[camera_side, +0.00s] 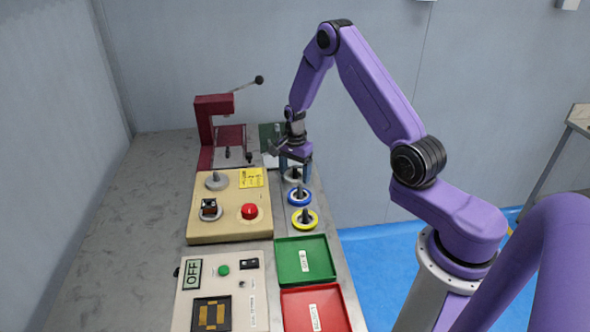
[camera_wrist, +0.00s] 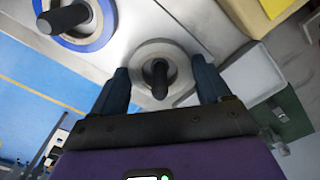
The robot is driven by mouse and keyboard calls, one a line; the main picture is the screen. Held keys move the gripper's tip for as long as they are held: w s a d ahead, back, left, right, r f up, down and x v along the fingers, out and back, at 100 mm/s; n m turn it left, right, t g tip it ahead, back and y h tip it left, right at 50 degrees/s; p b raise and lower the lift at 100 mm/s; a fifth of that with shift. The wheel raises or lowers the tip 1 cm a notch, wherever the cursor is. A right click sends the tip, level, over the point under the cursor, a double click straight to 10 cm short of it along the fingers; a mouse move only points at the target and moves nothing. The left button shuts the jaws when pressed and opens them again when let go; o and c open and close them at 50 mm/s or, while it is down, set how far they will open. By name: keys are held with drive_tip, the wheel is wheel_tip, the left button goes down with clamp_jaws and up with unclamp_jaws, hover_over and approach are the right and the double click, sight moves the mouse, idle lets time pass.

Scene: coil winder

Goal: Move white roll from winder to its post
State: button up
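The white roll (camera_wrist: 146,55) lies flat around a dark post (camera_wrist: 160,75), between the two fingers of my gripper (camera_wrist: 160,68). In the side view, my gripper (camera_side: 295,168) points down over the white roll (camera_side: 293,176), at the back of a line of rolls. The fingers are set wide, one on each side of the roll, with their tips at its rim. I cannot tell whether they press on it. The tan winder (camera_side: 232,226) stands to the left, with a grey spindle (camera_side: 216,180) and no white roll on it.
The blue roll (camera_side: 299,198) sits on the neighbouring post, close to my gripper, and the yellow roll (camera_side: 305,219) is in front of it. A green tray (camera_side: 289,262) and a red tray (camera_side: 333,306) lie nearer. A dark red press (camera_side: 205,125) stands at the back left.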

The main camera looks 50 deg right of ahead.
drive_tip(key=shift+o, duration=1.4)
drive_tip(key=shift+r, duration=0.1)
wheel_tip(320, 180, up, 17)
drive_tip(key=shift+r, duration=0.1)
drive_tip(key=s+a+r+n, duration=0.2)
drive_tip(key=s+a+n, duration=0.45)
drive_tip(key=a, duration=0.25)
drive_tip(key=s+a+r+n, duration=0.2)
drive_tip(key=s+a+n, duration=0.3)
drive_tip(key=a+n, duration=0.35)
drive_tip(key=s+a+n, duration=0.2)
drive_tip(key=s+n, duration=1.2)
drive_tip(key=s, duration=0.8)
drive_tip(key=shift+a+n, duration=0.15)
drive_tip(key=shift+n, duration=0.15)
